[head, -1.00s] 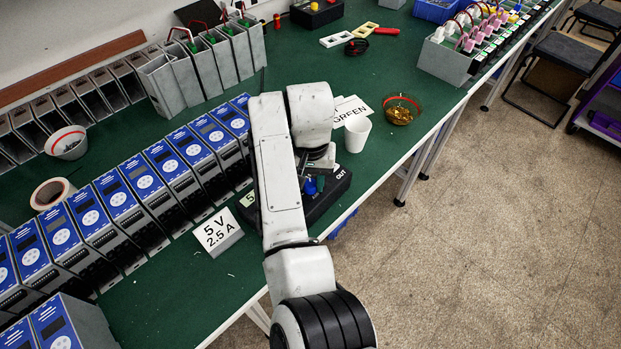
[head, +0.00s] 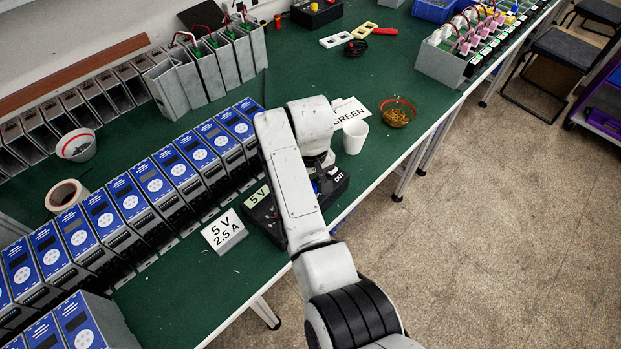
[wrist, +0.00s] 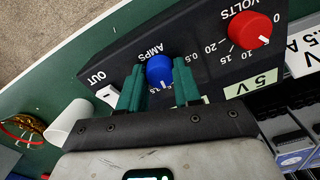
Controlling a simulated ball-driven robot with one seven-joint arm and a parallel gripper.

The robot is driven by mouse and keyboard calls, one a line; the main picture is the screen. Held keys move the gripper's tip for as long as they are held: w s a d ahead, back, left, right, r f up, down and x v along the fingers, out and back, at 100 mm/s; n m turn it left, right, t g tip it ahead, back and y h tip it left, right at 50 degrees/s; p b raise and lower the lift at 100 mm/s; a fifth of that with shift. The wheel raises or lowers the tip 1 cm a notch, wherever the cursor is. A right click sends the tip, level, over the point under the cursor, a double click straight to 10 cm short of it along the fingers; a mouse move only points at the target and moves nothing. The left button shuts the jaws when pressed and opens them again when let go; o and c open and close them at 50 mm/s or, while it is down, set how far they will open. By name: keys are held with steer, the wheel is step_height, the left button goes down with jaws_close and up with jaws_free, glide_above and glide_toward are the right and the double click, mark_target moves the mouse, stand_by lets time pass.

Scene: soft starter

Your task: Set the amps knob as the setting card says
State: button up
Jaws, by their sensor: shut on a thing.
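The black power supply (head: 262,222) stands at the bench's front edge, partly hidden by my arm in the head view. In the wrist view, the blue AMPS knob (wrist: 159,69) is between the green fingers of my gripper (wrist: 159,84), which is shut on it. A white mark shows on the knob's lower side; the exact scale value is unclear. The red VOLTS knob (wrist: 250,30) is to its right, and a green label (wrist: 258,84) reads 5V. The setting card (head: 224,231) reads "5 V 2.5 A" and stands left of the supply; its edge shows in the wrist view (wrist: 304,48).
A white cup (head: 355,136), a GREEN card (head: 349,112) and a bowl (head: 397,113) stand beyond the supply. A row of blue-fronted units (head: 152,182) lines the bench to the left. A white switch (wrist: 108,95) is beside my gripper.

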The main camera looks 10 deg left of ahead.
steer(key=shift+n, duration=0.5)
steer(key=o, duration=1)
steer(key=shift+o, duration=0.2)
step_height(320, 180, up, 11)
steer(key=b, duration=0.1)
steer(key=shift+f, duration=0.1)
